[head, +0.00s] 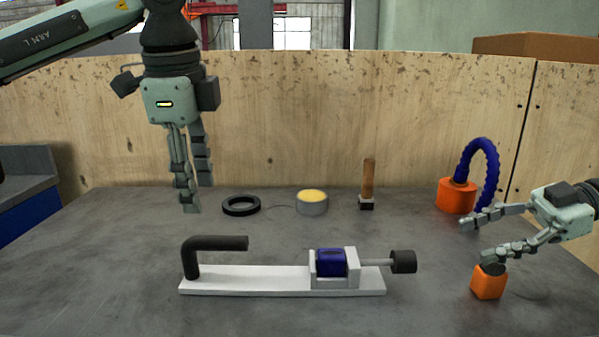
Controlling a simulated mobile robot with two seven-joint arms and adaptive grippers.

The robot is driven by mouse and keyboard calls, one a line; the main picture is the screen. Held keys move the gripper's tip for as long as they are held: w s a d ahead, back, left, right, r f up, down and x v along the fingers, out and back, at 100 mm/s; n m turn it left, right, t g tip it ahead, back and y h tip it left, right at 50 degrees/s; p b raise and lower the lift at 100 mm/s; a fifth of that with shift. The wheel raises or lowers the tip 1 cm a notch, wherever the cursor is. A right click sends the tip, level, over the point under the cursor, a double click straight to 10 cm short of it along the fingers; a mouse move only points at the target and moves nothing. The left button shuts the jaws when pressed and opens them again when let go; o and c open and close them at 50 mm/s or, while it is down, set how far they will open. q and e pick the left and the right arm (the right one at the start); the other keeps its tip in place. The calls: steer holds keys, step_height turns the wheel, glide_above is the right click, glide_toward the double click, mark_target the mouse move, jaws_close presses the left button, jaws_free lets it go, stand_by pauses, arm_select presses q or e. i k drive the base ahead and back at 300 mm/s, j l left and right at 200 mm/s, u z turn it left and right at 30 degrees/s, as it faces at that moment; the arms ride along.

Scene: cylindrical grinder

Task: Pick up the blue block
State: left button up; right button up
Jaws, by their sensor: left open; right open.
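The blue block (331,262) sits between the pale jaws of a small vise (351,264) on a white base plate (250,281). The vise has a dark knob (403,261) at its right end. My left gripper (198,198) is open and empty, pointing down, above and to the left of the block. My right gripper (477,238) is open at the right, well apart from the block. One of its fingers is close to the top of an orange block (488,283); I cannot tell whether they touch.
A black bent handle (214,243) rises from the base plate's left end. Behind stand a black ring (241,206), a yellow-topped round tin (312,202), a wooden-handled tool (368,185) and an orange coolant base (457,196) with a blue hose (481,147). A wooden wall (300,120) closes the back.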

mark_target(331, 261)
steer(key=k+j, duration=1.1)
steer(key=k, duration=0.2)
